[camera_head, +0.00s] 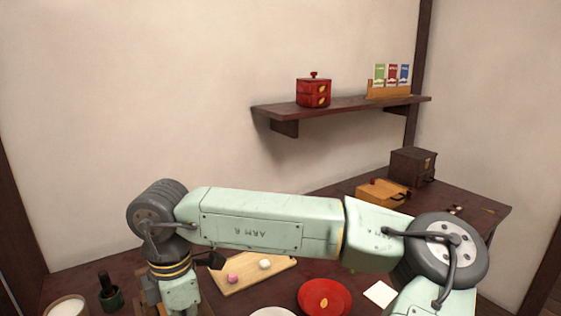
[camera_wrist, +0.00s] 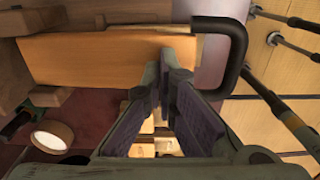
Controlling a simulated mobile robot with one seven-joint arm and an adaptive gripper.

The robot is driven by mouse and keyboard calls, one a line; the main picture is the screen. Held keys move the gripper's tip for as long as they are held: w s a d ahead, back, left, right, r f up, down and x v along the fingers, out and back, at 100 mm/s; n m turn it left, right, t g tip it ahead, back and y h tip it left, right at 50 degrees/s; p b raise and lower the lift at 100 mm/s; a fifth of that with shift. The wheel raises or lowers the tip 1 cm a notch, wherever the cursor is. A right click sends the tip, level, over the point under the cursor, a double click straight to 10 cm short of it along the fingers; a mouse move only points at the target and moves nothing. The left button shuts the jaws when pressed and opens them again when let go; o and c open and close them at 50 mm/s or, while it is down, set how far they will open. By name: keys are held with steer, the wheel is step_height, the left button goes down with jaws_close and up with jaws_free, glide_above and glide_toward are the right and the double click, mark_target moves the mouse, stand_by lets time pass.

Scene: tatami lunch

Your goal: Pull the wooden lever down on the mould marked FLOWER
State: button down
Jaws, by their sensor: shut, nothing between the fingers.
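In the wrist view my gripper (camera_wrist: 165,62) is shut and empty, its dark fingertips together. The tips overlap a smooth orange-brown wooden piece (camera_wrist: 90,58) in the picture; I cannot tell whether they touch it. Darker wooden parts (camera_wrist: 48,97) show left of it, and pale wooden parts (camera_wrist: 140,145) show between the fingers. No FLOWER mark is readable, so I cannot tell which part is the lever. In the head view a little wood (camera_head: 147,288) shows beside my arm at the lower left; my arm hides most of it, and the gripper is out of sight.
A wooden board (camera_head: 225,287) holds a pink ball (camera_head: 233,278) and a white ball (camera_head: 265,264). A red plate (camera_head: 324,287), a white card (camera_head: 380,294), a dark bottle (camera_head: 105,285) and a pale-filled bowl (camera_head: 67,307) are nearby. A shelf (camera_head: 345,105) is on the wall.

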steer(key=shift+f+b, duration=1.05)
steer(key=shift+b, duration=1.4)
stand_by(2.0)
steer(key=shift+r, duration=0.15)
steer(key=shift+r+p, duration=1.9)
steer(key=shift+r, duration=1.55)
